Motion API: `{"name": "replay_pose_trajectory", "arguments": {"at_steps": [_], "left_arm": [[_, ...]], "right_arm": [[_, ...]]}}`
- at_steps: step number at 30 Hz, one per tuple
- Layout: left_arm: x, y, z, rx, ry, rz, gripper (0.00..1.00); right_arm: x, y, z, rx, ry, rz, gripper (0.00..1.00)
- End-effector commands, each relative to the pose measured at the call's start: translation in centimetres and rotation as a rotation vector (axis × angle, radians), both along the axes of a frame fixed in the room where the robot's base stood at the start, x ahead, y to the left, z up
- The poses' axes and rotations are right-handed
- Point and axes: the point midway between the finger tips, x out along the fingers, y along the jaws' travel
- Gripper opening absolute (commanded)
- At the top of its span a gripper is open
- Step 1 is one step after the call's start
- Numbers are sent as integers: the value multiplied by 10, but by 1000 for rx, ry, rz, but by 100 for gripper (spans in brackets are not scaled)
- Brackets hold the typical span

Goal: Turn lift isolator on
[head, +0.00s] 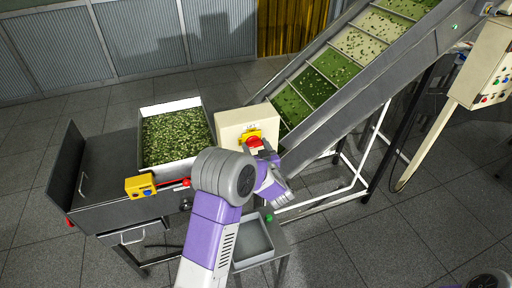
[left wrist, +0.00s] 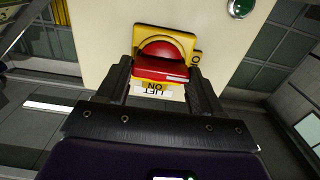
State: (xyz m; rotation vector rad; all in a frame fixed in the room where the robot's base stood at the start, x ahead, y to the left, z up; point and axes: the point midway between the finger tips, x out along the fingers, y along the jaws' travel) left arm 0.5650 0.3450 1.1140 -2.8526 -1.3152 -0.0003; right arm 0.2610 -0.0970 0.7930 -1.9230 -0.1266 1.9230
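The lift isolator (head: 254,140) is a red rotary handle on a yellow plate, on the front of a cream box (head: 232,122). In the left wrist view the red handle (left wrist: 160,68) lies crosswise before its yellow plate (left wrist: 152,32). A label reading "LIFT ON" (left wrist: 153,89) shows upside down beside it. My left gripper (head: 264,152) is at the isolator. In the left wrist view its fingers (left wrist: 160,72) are spread, one at each end of the red handle; I cannot tell whether they touch it. My right gripper is out of view.
A tray of green pieces (head: 207,112) stands left of the box, near a yellow control box (head: 140,187). The inclined conveyor (head: 340,95) rises to the right. A grey tray (head: 235,262) sits below. A control panel (head: 488,75) is at far right.

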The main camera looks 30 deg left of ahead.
Motion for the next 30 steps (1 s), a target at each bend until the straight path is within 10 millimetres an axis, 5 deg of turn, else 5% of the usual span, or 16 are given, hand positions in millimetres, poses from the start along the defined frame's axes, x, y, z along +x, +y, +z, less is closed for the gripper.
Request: {"name": "replay_pose_trajectory", "arguments": {"at_steps": [6, 17, 30], "left_arm": [[0, 0, 0, 0, 0, 0, 35], [0, -1, 1, 48, 58, -1, 35], [1, -2, 2, 282, 332, -1, 36]], "right_arm": [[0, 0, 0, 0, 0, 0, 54], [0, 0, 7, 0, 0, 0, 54], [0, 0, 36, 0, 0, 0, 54]]}}
